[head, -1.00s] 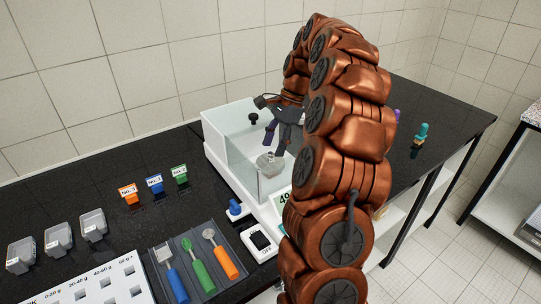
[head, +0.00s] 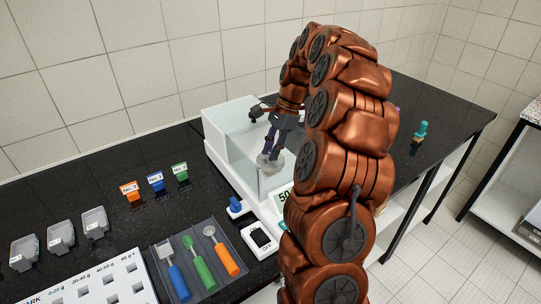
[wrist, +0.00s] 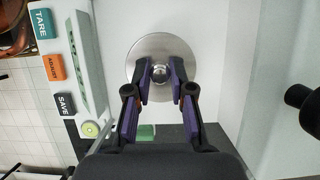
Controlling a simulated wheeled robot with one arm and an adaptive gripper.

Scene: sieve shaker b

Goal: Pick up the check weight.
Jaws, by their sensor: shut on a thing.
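The check weight (wrist: 160,72) is a small shiny metal piece with a rounded top, over the round silver pan (wrist: 150,42) of the balance. My gripper (wrist: 160,76) has its purple-padded fingertips closed on either side of it. In the head view my gripper (head: 272,152) reaches down into the white balance (head: 226,158) with clear walls, at the pan. The fingers largely hide the weight there. No gap between weight and pan can be made out. The balance display (head: 284,199) is partly hidden by my arm.
The balance walls stand close around my gripper. A small blue object (head: 235,206) and a white switch box (head: 259,238) are in front. A tray (head: 192,275) with several coloured-handled tools and numbered tags (head: 156,182) lie left. A teal-topped object (head: 421,130) stands right.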

